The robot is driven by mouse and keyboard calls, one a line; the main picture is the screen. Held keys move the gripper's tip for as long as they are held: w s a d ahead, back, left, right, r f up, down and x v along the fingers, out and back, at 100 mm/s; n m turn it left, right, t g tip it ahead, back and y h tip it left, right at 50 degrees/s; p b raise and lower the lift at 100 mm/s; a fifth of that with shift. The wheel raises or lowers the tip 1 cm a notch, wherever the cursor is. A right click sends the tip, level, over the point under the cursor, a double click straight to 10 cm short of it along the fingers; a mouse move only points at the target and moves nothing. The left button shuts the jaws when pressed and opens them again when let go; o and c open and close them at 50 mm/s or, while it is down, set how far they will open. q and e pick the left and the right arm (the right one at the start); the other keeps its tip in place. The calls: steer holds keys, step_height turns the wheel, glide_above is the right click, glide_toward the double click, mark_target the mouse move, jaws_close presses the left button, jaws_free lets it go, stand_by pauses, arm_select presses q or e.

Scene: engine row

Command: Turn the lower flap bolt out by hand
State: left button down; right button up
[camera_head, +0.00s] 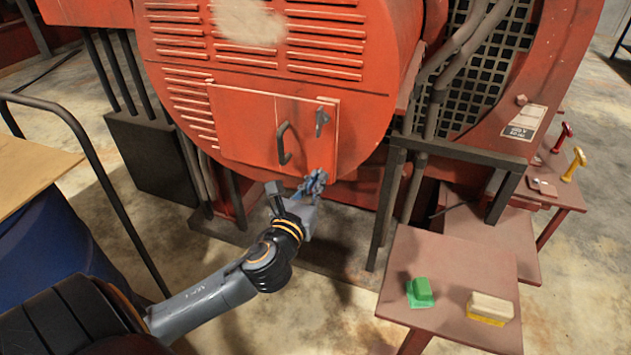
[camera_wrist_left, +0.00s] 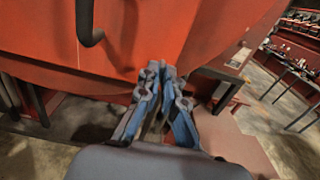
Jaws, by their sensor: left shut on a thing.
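The red flap (camera_head: 247,128) is on the front of the round red engine housing, with a dark curved handle (camera_head: 284,143) and an upper grey bolt (camera_head: 322,121) at its right side. My left gripper (camera_head: 316,178) is at the flap's lower right corner, below the upper bolt. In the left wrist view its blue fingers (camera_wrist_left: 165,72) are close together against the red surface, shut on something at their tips. The lower flap bolt is hidden by the fingers in both views. The handle also shows in the left wrist view (camera_wrist_left: 88,25). My right gripper is not in view.
A small red table (camera_head: 450,262) at the lower right holds a green block (camera_head: 420,292) and a cream and yellow sponge (camera_head: 489,308). A dark metal frame (camera_head: 460,150) stands right of my gripper. A dark rail (camera_head: 85,140) is at the left.

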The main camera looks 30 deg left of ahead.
arm_select(q)
steer(key=n, duration=0.4)
steer(key=a+n+p, duration=0.1)
steer(key=n, duration=0.3)
steer(key=shift+s+a+f+n, duration=0.15)
steer(key=shift+s+n, duration=0.05)
steer(key=shift+n, duration=0.1)
steer(key=shift+w+d+f+n+p, duration=0.15)
steer(key=shift+f+n+p, duration=0.6)
steer(key=shift+n, duration=3.8)
steer(key=shift+s+d+f+n+p, duration=0.2)
steer(key=shift+n+p, duration=1.2)
steer(key=shift+n, duration=3.1)
steer(key=shift+w+d+f+n+p, duration=0.25)
steer(key=shift+n+p, duration=0.8)
steer(key=shift+n, duration=3.5)
steer(key=shift+f, duration=0.1)
